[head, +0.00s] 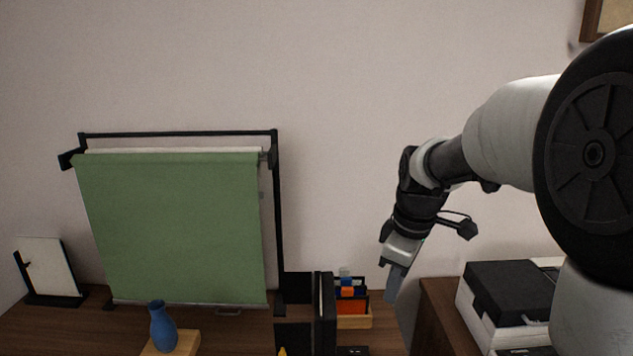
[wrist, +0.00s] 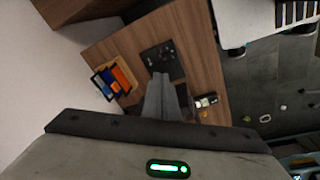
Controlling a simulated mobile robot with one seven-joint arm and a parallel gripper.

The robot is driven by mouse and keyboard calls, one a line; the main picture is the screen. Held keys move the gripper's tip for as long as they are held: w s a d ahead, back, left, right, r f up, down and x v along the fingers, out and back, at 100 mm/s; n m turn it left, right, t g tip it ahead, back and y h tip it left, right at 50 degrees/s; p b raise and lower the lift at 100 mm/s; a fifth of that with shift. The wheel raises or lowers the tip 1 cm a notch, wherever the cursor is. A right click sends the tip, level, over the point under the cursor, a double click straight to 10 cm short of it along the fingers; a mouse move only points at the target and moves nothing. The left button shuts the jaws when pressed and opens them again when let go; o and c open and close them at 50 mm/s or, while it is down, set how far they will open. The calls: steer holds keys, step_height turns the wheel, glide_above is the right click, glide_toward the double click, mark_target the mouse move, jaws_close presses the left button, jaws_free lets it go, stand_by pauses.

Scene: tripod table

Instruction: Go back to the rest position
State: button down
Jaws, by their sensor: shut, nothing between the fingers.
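My gripper (head: 397,283) hangs at the end of my arm in the right half of the head view, pointing down. It is in the air near the right end of the table (head: 50,327), to the right of the organizer with orange and blue items. In the wrist view the fingers of my gripper (wrist: 161,80) are together, with nothing between them. Below them the table top (wrist: 203,55) shows, with a dark flat object (wrist: 160,60) on it.
A green screen on a black frame (head: 170,225) stands at the back left. A blue vase (head: 162,328) stands on a wooden block. The organizer (head: 350,300) stands beside black holders (head: 325,310). A black-and-white printer (head: 510,295) sits on a cabinet at right.

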steer(key=s+r+m+t, duration=0.25)
steer(key=s+m, duration=0.35)
steer(key=s, duration=0.4)
steer(key=s+r+m+t, duration=0.1)
steer(key=s+r+m, duration=0.3)
steer(key=s, duration=0.6)
step_height(320, 180, up, 12)
steer(key=m+p, duration=0.1)
steer(key=p, duration=1.1)
steer(key=shift+a+f+h+p, duration=0.15)
steer(key=shift+a+h+p, duration=0.25)
steer(key=shift+a, duration=0.05)
